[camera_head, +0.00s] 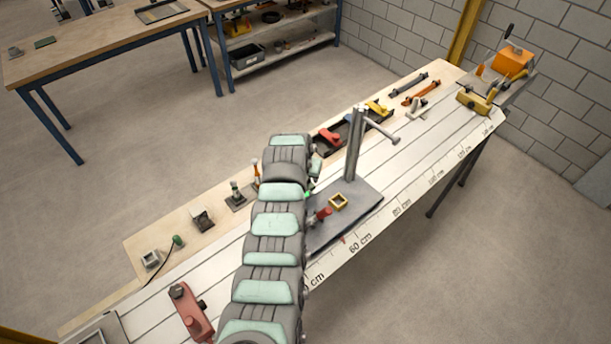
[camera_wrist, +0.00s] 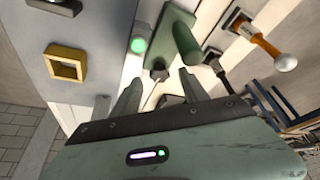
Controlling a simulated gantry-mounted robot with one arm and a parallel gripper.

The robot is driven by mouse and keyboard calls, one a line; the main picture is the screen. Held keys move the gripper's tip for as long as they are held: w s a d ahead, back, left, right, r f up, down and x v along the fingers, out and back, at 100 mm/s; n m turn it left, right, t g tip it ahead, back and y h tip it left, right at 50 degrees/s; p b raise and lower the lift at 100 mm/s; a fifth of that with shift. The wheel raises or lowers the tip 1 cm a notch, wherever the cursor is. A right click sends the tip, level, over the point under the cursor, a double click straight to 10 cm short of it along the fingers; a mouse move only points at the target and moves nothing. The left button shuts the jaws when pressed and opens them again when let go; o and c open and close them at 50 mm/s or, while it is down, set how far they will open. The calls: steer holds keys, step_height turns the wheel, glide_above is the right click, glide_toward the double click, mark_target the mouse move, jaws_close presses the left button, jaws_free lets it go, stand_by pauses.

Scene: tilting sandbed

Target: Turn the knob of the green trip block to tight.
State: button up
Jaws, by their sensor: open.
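The green trip block (camera_wrist: 181,42) shows in the wrist view as a dark green body with an upright rounded green part, just beyond my fingertips. I cannot tell which way its knob is set. In the head view a small green piece (camera_head: 316,166) shows beside my arm, probably part of this block; my arm hides the rest. A round green light (camera_wrist: 138,45) glows left of the block.
A grey plate (camera_head: 365,193) carries a post (camera_head: 354,145), a yellow square frame (camera_head: 338,201) and a red knob (camera_head: 322,213). An orange-handled tool (camera_wrist: 258,40) and a dark handle (camera_wrist: 214,61) stand right of the block. A red clamp-like part (camera_head: 190,312) lies left of my arm.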

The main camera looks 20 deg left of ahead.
steer(key=shift+s+r, duration=0.25)
steer(key=shift+r, duration=0.1)
steer(key=v, duration=0.8)
steer(key=shift+r, duration=0.15)
steer(key=shift+s, duration=0.1)
